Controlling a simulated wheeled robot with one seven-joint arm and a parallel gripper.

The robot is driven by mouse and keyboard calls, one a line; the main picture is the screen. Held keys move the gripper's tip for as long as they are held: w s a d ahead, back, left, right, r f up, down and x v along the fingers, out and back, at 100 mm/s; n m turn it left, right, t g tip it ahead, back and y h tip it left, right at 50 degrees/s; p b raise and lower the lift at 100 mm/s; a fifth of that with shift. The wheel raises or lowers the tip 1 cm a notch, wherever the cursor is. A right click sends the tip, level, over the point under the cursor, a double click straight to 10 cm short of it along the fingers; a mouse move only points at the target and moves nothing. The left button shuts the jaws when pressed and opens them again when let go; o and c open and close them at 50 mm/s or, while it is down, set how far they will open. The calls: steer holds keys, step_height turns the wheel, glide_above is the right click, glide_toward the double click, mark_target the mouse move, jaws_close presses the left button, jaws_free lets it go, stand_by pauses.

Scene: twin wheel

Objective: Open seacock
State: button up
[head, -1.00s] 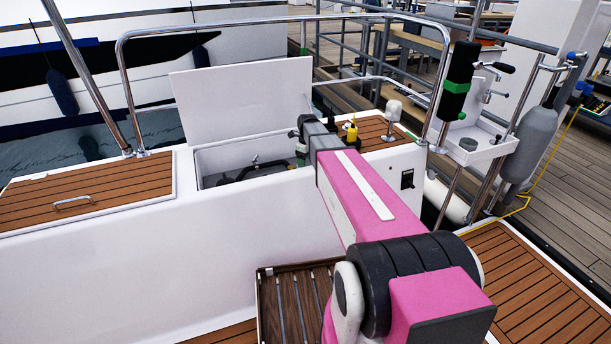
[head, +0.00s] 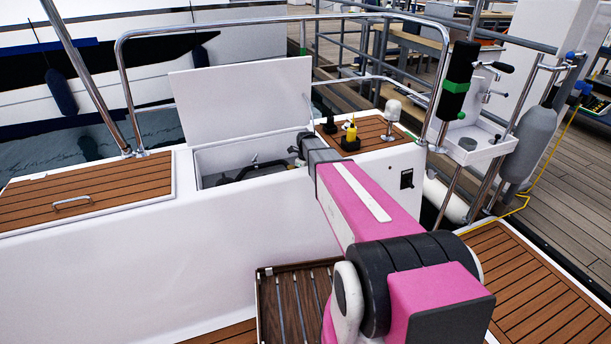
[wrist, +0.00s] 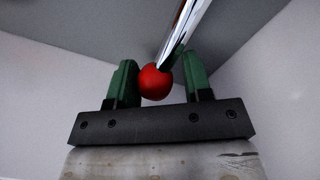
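In the wrist view, a red ball knob (wrist: 155,82) sits at the end of a polished metal lever (wrist: 184,32) that runs up and to the right. My gripper (wrist: 161,82) has its two green fingers apart, with the knob between them. The knob is close to the left finger; a clear gap shows on its right. I cannot tell whether it touches the left finger. In the head view, the open locker (head: 215,160) shows dark fittings (head: 240,172) inside. My gripper and the red knob are hidden there.
The raised white locker lid (head: 243,100) stands behind the opening. To the right, a teak top (head: 372,133) carries a black-and-yellow item (head: 351,137) and a white-capped fitting (head: 393,110). A metal rail (head: 285,20) arches above. Pale walls enclose the gripper in the wrist view.

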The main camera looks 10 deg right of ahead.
steer(key=c, duration=0.6)
steer(key=shift+w+a+r+g+h, duration=0.15)
steer(key=shift+w+r+g, duration=0.3)
steer(key=shift+r+g, duration=0.4)
steer(key=shift+w+a+r+g+h, duration=0.15)
steer(key=shift+w+r+g, duration=0.35)
steer(key=shift+g, duration=0.55)
steer(key=shift+w+a+r+g+h, duration=0.1)
steer(key=shift+w+r+g, duration=0.25)
steer(key=shift+g, duration=0.3)
steer(key=shift+w+d+r+g+h, duration=0.1)
steer(key=shift+r+g, duration=0.3)
steer(key=shift+g, duration=0.2)
steer(key=shift+w+a+r+g+h, duration=0.1)
steer(key=shift+w+r+g, duration=0.25)
steer(key=shift+g, duration=0.3)
steer(key=shift+s+r, duration=0.1)
steer(key=o, duration=1.2)
